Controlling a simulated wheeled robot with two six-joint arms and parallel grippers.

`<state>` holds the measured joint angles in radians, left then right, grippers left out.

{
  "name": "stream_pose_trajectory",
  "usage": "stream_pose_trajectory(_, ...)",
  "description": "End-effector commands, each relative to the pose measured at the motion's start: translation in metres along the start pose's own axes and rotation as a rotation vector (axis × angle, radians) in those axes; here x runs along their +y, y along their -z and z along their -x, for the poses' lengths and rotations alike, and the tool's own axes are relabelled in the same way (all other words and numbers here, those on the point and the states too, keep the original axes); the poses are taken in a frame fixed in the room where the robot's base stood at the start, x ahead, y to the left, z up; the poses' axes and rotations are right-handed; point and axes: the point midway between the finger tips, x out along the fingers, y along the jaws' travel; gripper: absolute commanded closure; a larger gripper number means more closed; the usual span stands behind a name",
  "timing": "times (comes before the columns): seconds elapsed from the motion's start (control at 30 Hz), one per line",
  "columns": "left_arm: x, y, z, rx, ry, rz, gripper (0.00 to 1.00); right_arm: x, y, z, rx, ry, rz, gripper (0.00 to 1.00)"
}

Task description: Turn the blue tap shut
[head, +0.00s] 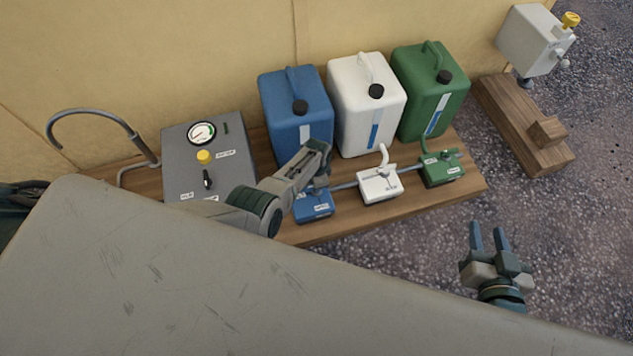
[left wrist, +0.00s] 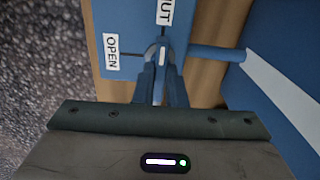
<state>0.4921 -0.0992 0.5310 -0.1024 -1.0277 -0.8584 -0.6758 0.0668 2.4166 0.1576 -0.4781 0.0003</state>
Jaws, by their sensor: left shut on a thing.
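The blue tap (head: 314,206) is a blue block on the wooden board, in line with a white tap and a green tap. In the left wrist view its face (left wrist: 124,22) carries an OPEN label (left wrist: 112,52) and a partly cut-off label ending in UT (left wrist: 163,11). My left gripper (head: 317,184) reaches over the blue tap and is shut on its handle (left wrist: 162,56), which the fingers (left wrist: 160,85) partly hide. The handle lies near the UT label, but its exact setting is unclear. My right gripper (head: 488,238) is open and empty over the gravel.
Blue (head: 296,105), white (head: 366,105) and green (head: 431,90) jerrycans stand behind the taps. A grey box with a gauge (head: 202,133) stands left, beside a curved pipe (head: 90,112). A wooden stand (head: 520,120) is at the right. The gravel in front is clear.

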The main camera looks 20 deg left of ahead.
Motion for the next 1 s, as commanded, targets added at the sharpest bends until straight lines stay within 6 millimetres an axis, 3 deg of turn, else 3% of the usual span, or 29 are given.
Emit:
stream_pose_trajectory(0.57, -0.0002, 0.0007, 0.0002, 0.001, 0.001, -0.035, 1.0, -0.0004, -0.0064, 0.0016, -0.032, 0.001, -0.004, 0.64)
stream_pose_trajectory(0.6, -0.0001, 0.0008, 0.0002, 0.001, 0.001, -0.035, 0.85, -0.0004, -0.0063, 0.0016, -0.031, 0.001, -0.004, 0.64)
stream_pose_trajectory(0.7, -0.0001, 0.0007, 0.0002, 0.001, 0.001, -0.035, 0.67, -0.0004, -0.0063, 0.0015, -0.031, 0.001, -0.004, 0.64)
stream_pose_trajectory(1.0, -0.0001, 0.0004, 0.0007, 0.001, 0.0, -0.034, 0.67, -0.0004, -0.0055, 0.0017, -0.03, 0.001, -0.004, 0.64)
